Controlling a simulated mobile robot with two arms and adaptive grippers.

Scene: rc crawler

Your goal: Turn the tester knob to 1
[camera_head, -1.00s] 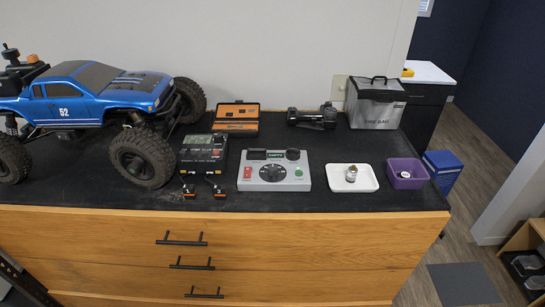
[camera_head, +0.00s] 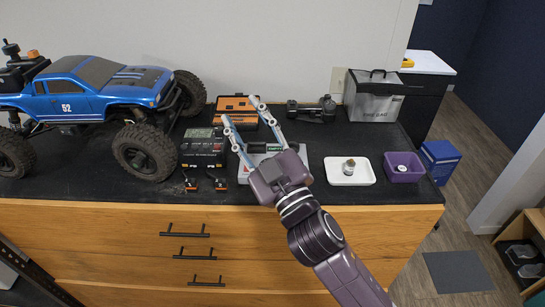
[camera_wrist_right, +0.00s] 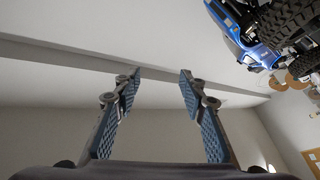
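The grey tester box (camera_head: 262,157) sits near the front of the black bench top, mostly covered by my right gripper. Its small display shows between the fingers; its knob is hidden behind the gripper body in the head view. My right gripper (camera_head: 240,108) is open and empty, with its fingers spread and pointing toward the back of the bench. In the right wrist view the two blue-padded fingers (camera_wrist_right: 160,75) stand apart with nothing between them, and the tester is not seen there. My left gripper is not in view.
A blue crawler truck (camera_head: 90,88) stands at left, beside a black charger (camera_head: 203,147) with cables. An orange case (camera_head: 236,104) lies behind. A white tray (camera_head: 337,177) holding a small metal part, a purple bin (camera_head: 391,173) and a grey bag (camera_head: 374,95) stand at right.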

